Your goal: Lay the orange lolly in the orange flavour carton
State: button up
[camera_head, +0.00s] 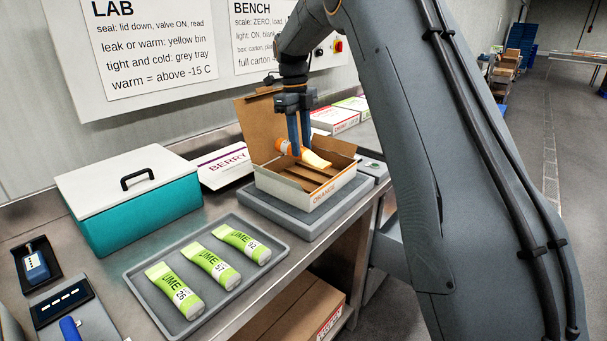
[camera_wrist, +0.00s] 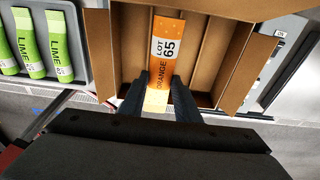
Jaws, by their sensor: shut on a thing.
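The orange lolly (camera_wrist: 166,52), labelled ORANGE, LOT 65, is held between the fingers of my gripper (camera_wrist: 158,92). In the head view the orange lolly (camera_head: 314,158) shows an orange end and a pale yellow end over the open ORANGE carton (camera_head: 318,196). The carton's inside (camera_wrist: 215,50) has long brown slots, and the lolly lines up roughly along them in the wrist view. My gripper (camera_head: 300,153) points down into the carton's opening. I cannot tell whether the lolly touches the carton floor. No other lolly shows in the visible slots.
The carton stands on a grey scale (camera_head: 290,229) with its flaps raised. A grey tray (camera_head: 135,275) with three green LIME lollies (camera_head: 210,266) lies in front. A teal cooler (camera_head: 150,222) stands left, a BERRY carton (camera_head: 222,167) behind.

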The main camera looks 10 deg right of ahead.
notch_tip(320, 180, down, 7)
jog(key=shift+p, duration=0.95)
jog(key=shift+f, duration=0.25)
jog(key=shift+f, duration=0.35)
jog(key=shift+f, duration=0.25)
jog(key=o, duration=1.1)
jog(key=shift+c, duration=0.2)
